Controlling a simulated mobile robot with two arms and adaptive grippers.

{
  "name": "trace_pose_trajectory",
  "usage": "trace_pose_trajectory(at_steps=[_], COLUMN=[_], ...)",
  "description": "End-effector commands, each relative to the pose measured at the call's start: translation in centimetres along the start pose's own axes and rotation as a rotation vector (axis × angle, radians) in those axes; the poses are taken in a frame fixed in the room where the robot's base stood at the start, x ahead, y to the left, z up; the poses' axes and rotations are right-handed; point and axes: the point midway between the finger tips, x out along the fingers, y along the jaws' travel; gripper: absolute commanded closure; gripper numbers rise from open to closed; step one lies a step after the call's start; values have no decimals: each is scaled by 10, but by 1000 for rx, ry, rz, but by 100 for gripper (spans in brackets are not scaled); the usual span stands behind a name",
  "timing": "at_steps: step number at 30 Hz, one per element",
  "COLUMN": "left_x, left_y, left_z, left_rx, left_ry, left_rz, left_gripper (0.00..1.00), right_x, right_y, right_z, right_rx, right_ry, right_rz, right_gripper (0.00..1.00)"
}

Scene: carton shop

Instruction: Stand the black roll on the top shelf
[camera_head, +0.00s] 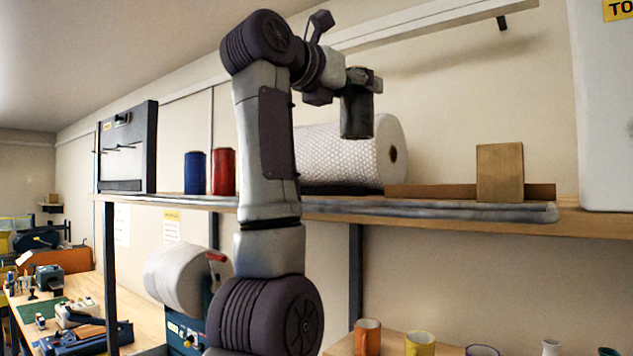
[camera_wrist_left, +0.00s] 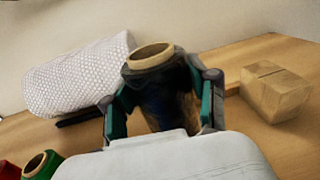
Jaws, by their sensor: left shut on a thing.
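The black roll (camera_head: 356,116) hangs roughly upright in my left gripper (camera_head: 361,78), above the level of the top shelf (camera_head: 430,210) and in front of the bubble wrap roll in the head view. In the left wrist view the black roll (camera_wrist_left: 160,98) sits between both fingers of the left gripper (camera_wrist_left: 163,95), its cardboard core end facing the camera. The fingers are shut on it. The roll's lower end appears clear of the shelf in the head view. My right gripper is not in view.
A bubble wrap roll (camera_head: 345,155) lies on the shelf, with a cardboard box (camera_head: 500,172) to its right. A blue roll (camera_head: 195,172) and a red roll (camera_head: 223,171) stand left. A green roll (camera_wrist_left: 43,165) shows in the wrist view. Several cups stand below.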

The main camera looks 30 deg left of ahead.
Motion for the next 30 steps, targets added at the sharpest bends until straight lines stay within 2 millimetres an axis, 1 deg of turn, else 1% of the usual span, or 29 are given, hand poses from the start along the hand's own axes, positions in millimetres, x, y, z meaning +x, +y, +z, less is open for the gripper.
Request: trace_pose_trajectory(at_steps=[1, 6, 9, 13, 16, 19, 21, 27, 30], left_x=[0, 0, 0, 0, 0, 0, 1, 0, 0], left_y=[13, 53, 75, 95, 104, 107, 108, 108, 108], left_z=[-4, -26, -40, -53, -60, -65, -72, -96, -102], left_rx=[-2, -1, -1, 0, 1, 1, 2, 1, 1], left_ry=[1, 3, 4, 2, 1, 0, 1, 1, -1], left_rz=[8, 11, 9, 5, 3, 2, 3, 4, 2], left_gripper=[87, 87, 87, 87, 87, 87, 87, 87, 87], right_x=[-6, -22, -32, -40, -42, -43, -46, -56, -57], right_y=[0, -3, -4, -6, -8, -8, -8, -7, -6], right_z=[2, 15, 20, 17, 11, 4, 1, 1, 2], right_rx=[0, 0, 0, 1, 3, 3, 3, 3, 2], right_ry=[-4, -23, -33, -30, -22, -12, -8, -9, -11], right_rz=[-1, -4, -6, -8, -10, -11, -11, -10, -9], right_gripper=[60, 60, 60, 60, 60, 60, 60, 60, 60])
